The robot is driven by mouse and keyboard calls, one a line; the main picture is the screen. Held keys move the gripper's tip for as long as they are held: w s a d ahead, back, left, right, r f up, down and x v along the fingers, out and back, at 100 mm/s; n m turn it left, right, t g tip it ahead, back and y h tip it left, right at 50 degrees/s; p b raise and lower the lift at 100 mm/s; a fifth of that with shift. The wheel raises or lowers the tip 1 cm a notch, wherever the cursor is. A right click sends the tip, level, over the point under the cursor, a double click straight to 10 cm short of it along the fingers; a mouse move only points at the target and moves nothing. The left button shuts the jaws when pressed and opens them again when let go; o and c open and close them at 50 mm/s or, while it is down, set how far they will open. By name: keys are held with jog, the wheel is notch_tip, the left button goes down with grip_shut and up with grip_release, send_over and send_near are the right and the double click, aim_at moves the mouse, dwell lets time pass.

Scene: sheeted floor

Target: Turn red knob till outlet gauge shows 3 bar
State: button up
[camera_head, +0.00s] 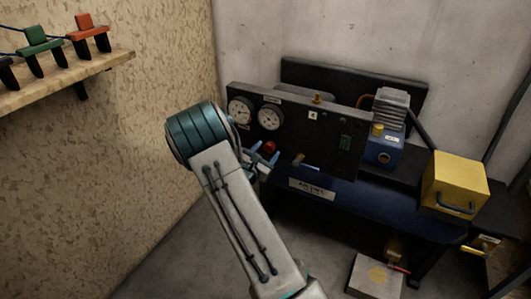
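The red knob (269,147) sits on the front of a dark upright panel (325,120), low on its left part. Two round white gauges (240,111) and (270,117) are on the panel above the knob. Their needles and labels are too small to read, so I cannot tell which is the outlet gauge or its pressure. My gripper (265,157) is just below and left of the knob, its two blue-grey fingers apart. I see no grip on the knob; whether a finger touches it is unclear. My arm hides the area left of and below the gripper.
The panel stands on a dark blue bench (370,208). A blue compressor (378,149) and a yellow box (455,183) stand to the right. A wooden shelf (70,74) with clamps is upper left.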

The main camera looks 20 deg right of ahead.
jog(key=p+v, duration=0.1)
jog(key=v, duration=1.2)
jog(key=shift+s+a+p, duration=0.25)
jog(key=shift+a+p, duration=0.05)
jog(key=shift+p, duration=0.1)
jog(key=s+d+r+m+g+y+p, duration=0.1)
jog(key=s+d+r+m+g+p, duration=0.2)
jog(key=s+r+m+g+p, duration=0.45)
jog(key=s+d+r+m+g+y+p, duration=0.2)
jog(key=s+d+r+m+g+p, duration=0.15)
jog(key=s+r+m, duration=0.55)
jog(key=s+a+r+m+t+y+p, duration=0.1)
jog(key=s+a+r+m+y+p, duration=0.2)
jog(key=r, duration=0.6)
jog(key=s+a+r+m+t+y+p, duration=0.1)
jog(key=s+a+r+m+y+p, duration=0.2)
jog(key=a+r, duration=0.7)
jog(key=s+y+p, duration=0.2)
jog(key=y+p, duration=0.2)
jog(key=y, duration=0.1)
jog(key=shift+s+a+r+t+p, duration=0.15)
jog(key=shift+a+r+t+p, duration=0.15)
jog(key=shift+r+t, duration=0.1)
jog(key=shift+d, duration=0.15)
